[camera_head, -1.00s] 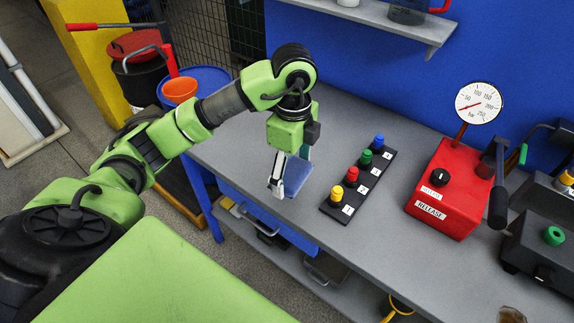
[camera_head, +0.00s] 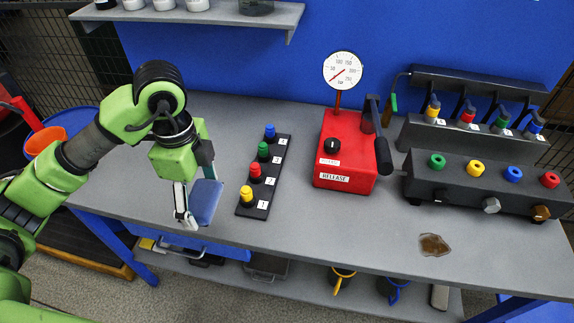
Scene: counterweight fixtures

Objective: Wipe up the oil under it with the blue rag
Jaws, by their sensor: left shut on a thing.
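My left gripper (camera_head: 187,217) is at the left part of the grey bench. It is shut on the blue rag (camera_head: 205,202), which shows as a flat blue piece beside the fingers. Whether the rag touches the bench top is hard to tell. A brown oil patch (camera_head: 433,245) lies on the bench near its front edge, to the right and well apart from the gripper. It is in front of the dark block with coloured ports (camera_head: 480,180). My right gripper is not in view.
Between rag and oil stand a black strip with several coloured plugs (camera_head: 262,178) and a red pump box (camera_head: 345,155) with a gauge (camera_head: 343,70) and a black lever. A shelf (camera_head: 200,14) hangs above.

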